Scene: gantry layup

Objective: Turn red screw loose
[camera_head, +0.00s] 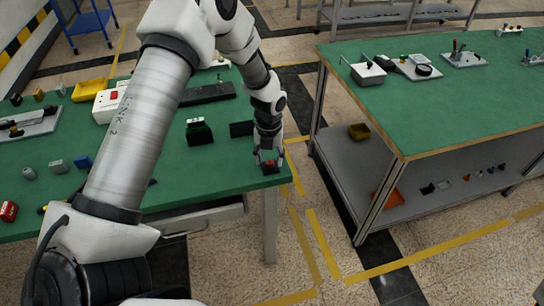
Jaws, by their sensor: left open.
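My left gripper (268,160) is open and points down at the right end of the left green table (225,175). A small red thing on a dark base, which looks like the red screw (270,168), sits between or just below its fingertips near the table's edge. It is too small to tell whether the fingers touch it. My left arm crosses the view and hides part of the table. My right gripper is not in view.

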